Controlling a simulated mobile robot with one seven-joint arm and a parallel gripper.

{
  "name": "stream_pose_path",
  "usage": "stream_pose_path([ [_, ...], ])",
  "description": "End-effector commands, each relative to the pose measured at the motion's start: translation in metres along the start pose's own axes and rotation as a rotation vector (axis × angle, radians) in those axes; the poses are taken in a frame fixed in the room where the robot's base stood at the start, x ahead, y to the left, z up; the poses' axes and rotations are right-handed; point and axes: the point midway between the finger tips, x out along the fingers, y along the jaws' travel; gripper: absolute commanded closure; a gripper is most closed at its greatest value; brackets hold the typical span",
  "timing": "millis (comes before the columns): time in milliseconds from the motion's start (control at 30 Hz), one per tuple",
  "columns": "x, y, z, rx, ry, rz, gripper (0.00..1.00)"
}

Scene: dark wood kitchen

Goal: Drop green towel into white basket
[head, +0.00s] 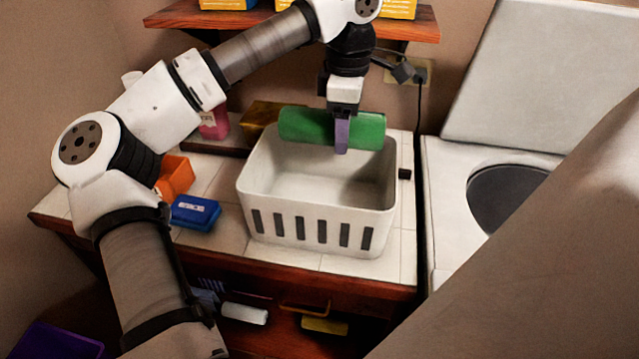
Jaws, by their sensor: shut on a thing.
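The green towel (304,127) is a rolled cylinder, lying level, with my gripper closed around its middle. My gripper (341,145) points down, with a purple finger showing in front of the towel. The white basket (318,232) stands upright on the tiled counter, with slots along its front wall. The towel is at the basket's back rim, in line with the opening in this view. I cannot tell its exact height above the rim. The visible part of the basket's inside is empty.
A blue box (195,213) and an orange object (175,177) sit left of the basket. A pink bottle (214,124) stands behind them. A shelf (292,20) hangs above. A white appliance with a raised lid (545,75) is at the right.

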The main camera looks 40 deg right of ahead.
Motion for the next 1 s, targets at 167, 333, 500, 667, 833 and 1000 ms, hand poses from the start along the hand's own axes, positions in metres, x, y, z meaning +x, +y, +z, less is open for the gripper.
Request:
stream_pose_path([
  [167,0.013,0.000,0.000,0.000,-0.001,0.000,0.67],
  [333,0.033,0.000,0.000,0.001,-0.001,-0.001,0.67],
  [500,0.052,0.000,0.000,0.000,0.000,0.001,0.67],
  [667,0.060,0.000,0.000,0.000,0.000,0.001,0.67],
  [833,0.059,0.000,0.000,0.000,0.000,0.001,0.67],
  [1000,0.059,0.000,0.000,0.000,0.000,0.001,0.29],
])
